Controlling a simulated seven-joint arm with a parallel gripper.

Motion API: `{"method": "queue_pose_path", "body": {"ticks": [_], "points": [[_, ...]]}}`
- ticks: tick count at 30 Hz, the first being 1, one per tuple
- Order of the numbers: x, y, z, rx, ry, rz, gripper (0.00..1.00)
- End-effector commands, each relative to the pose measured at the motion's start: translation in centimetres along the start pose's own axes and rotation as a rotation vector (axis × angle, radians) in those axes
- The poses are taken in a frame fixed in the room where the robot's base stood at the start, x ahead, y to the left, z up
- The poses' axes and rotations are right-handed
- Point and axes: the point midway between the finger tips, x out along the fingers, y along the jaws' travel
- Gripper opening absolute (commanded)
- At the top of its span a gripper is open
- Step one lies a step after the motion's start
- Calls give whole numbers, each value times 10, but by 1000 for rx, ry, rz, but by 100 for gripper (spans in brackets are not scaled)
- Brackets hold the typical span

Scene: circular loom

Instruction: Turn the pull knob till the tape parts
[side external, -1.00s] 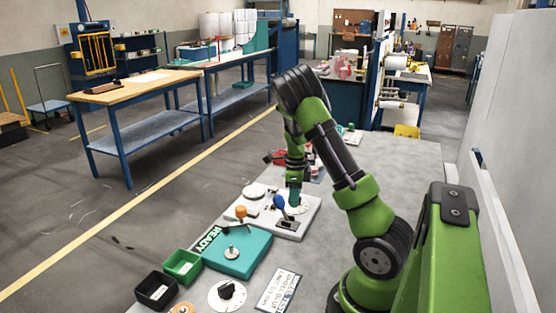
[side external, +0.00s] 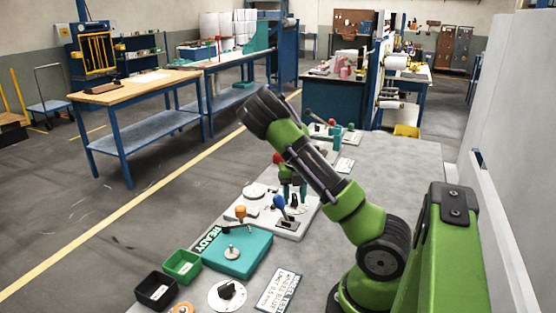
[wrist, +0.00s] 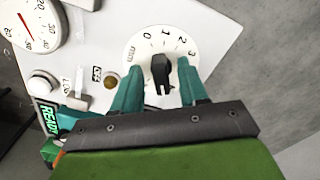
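In the wrist view a black knob (wrist: 161,72) sits on a white round dial (wrist: 141,42) marked 0 to 3. I take it as the pull knob, though no readable label confirms this. My gripper (wrist: 160,68) has its two teal fingers on either side of the knob, with visible gaps. It is open and holds nothing. In the side external view my gripper (side external: 293,190) is over the pale panel (side external: 292,233), partly hidden by my arm. I cannot make out the tape in either view.
A gauge (wrist: 29,22) with a red needle, a white button (wrist: 42,84) and a brass button (wrist: 110,82) lie left of the dial. A blue-topped lever (side external: 279,202) rises from the panel. A teal box (side external: 238,255), a green bin (side external: 182,266) and a black bin (side external: 156,290) stand nearer.

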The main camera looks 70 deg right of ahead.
Motion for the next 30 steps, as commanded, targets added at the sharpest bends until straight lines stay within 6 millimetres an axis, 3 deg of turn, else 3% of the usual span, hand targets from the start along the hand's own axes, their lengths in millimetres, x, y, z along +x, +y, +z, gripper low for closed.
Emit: {"method": "queue_pose_path", "body": {"ticks": [8,21,30], "points": [[-1,-1,0,-4,0,-2,43],[-60,0,0,-8,0,-1,43],[-70,-1,0,-5,2,-3,43]]}}
